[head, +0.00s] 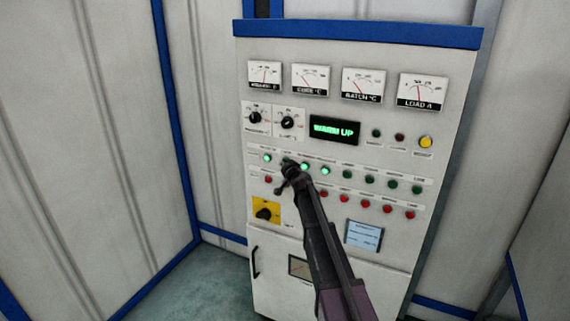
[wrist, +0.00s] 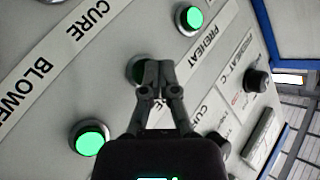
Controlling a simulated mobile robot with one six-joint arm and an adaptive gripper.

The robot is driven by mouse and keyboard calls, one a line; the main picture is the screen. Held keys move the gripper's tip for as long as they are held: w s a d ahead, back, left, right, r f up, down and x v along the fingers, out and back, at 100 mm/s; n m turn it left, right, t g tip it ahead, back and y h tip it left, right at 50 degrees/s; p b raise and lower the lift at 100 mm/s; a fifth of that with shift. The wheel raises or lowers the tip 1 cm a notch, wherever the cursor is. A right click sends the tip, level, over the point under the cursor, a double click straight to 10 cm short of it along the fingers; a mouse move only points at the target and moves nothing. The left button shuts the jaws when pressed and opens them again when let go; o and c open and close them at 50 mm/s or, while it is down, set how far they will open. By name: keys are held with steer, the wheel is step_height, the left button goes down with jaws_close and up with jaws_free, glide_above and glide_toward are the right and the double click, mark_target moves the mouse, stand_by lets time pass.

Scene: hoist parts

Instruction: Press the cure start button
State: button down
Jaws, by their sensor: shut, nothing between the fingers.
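The button at my fingertips is a dark, unlit green one (wrist: 134,74) in the wrist view, second from the left in the upper button row. The label strip beside it is partly hidden by my gripper, with only its last letters showing. My gripper (wrist: 158,68) is shut and empty, its fingertips over the right side of that button. I cannot tell whether they touch it. In the head view my gripper (head: 287,172) covers most of the button. Lit green buttons flank it, one by the PREHEAT label (wrist: 190,18) and one on the other side (wrist: 88,138).
The cabinet (head: 335,230) also carries a display (head: 334,130) reading WARM UP, several gauges, two black knobs, a yellow button (head: 426,142), a row of red buttons below and a yellow-plated switch (head: 265,212). Pale walls stand at the left.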

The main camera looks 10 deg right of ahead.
steer(key=shift+w+d, duration=0.3)
steer(key=shift+w, duration=0.1)
stand_by(1.0)
steer(key=shift+s+a, duration=0.1)
steer(key=shift+s, duration=0.05)
steer(key=shift+s+a, duration=0.4)
steer(key=shift+s, duration=0.2)
stand_by(0.3)
steer(key=shift+s+a, duration=0.75)
steer(key=shift+s, duration=0.3)
steer(key=shift+s+a, duration=0.75)
steer(key=shift+s, duration=0.25)
